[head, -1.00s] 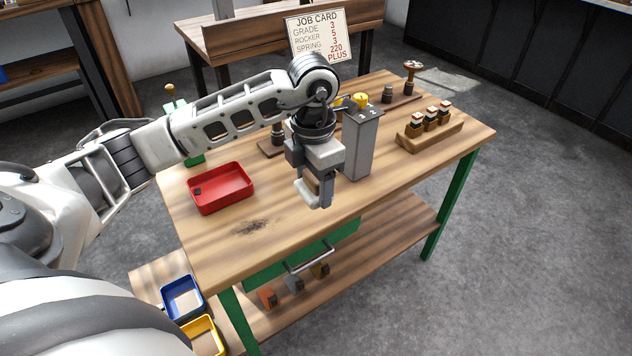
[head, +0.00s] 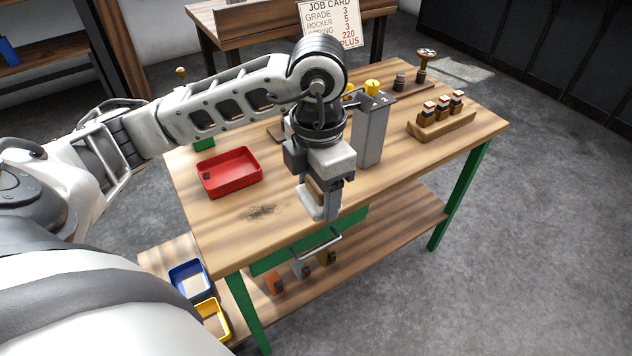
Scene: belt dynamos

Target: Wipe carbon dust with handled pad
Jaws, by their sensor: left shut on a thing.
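A dark smudge of carbon dust (head: 262,212) lies on the bare wood of the bench top (head: 225,238), near the front edge. My left gripper (head: 322,203) is to the right of the smudge, close to the front edge, pointing down. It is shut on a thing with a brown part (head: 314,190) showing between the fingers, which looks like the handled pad. The fingers hide most of it, and I cannot tell whether it touches the bench. My right gripper is out of view.
A red tray (head: 249,186) with a small dark piece in it sits behind the smudge. A grey post (head: 371,135) stands right of my gripper. A wooden rack (head: 443,123) of several brushes is farther right. A drawer handle (head: 318,245) juts out below the front edge.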

